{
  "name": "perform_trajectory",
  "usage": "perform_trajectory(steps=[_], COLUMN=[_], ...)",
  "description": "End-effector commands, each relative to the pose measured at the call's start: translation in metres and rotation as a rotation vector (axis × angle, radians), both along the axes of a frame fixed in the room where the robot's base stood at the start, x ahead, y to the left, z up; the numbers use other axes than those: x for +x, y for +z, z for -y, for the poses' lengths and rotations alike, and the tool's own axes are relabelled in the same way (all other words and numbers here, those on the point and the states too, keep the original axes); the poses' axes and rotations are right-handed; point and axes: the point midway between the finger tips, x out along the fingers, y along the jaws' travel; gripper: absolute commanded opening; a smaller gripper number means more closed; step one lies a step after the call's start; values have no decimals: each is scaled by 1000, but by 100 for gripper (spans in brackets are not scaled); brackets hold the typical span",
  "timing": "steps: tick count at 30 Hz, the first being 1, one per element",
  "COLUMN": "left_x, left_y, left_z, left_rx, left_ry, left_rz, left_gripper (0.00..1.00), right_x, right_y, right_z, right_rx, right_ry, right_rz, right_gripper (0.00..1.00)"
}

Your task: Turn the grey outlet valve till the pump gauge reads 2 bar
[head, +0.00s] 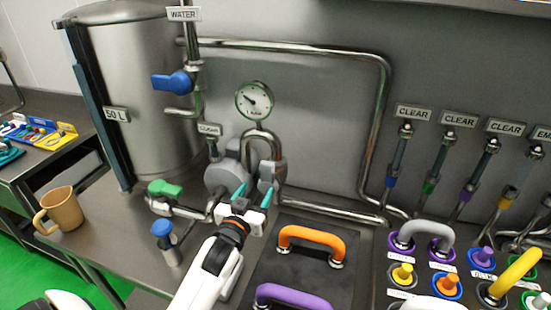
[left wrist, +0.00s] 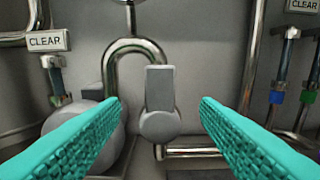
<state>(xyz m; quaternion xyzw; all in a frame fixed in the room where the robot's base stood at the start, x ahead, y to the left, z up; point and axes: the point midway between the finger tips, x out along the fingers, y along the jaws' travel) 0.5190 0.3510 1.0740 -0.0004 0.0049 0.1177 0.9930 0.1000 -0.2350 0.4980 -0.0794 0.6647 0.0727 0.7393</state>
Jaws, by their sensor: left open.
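The grey outlet valve (left wrist: 160,98) has a flat paddle handle that stands upright in the left wrist view. In the head view it is partly behind my gripper (head: 272,172). My left gripper (head: 252,193) is open, its teal fingers pointing at the valve. In the left wrist view the fingers (left wrist: 161,104) lie on either side of the handle with gaps and do not touch it. The round pump gauge (head: 254,102) is above on the pipe. Its dark needle seems to point up and left; the figures are too small to read. My right gripper is not in view.
A blue valve (head: 172,82), a green valve (head: 165,188) and a blue-capped fitting (head: 163,232) are left of my arm. A tan mug (head: 62,210) stands by the steel tank (head: 140,100). Orange (head: 312,237) and purple (head: 292,295) arched handles are to the right.

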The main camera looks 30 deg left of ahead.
Motion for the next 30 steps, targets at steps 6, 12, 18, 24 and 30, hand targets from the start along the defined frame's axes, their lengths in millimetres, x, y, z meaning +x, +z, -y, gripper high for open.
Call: perform_trajectory(steps=[6, 12, 18, 24, 30], left_x=[26, 66, 99, 114, 116], left_y=[4, 4, 2, 0, 0], left_z=[-7, -16, -24, -28, -28], left_rx=[2, 0, 0, 0, 0], left_ry=[0, 0, 0, 0, 0], left_rz=[7, 6, 4, 3, 3], left_gripper=[56, 56, 56, 56, 56], right_x=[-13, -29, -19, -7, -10], right_y=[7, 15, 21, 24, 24], right_z=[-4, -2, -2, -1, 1], right_rx=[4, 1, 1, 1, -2], right_ry=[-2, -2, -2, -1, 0], right_rz=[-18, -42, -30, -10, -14], right_gripper=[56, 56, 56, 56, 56])
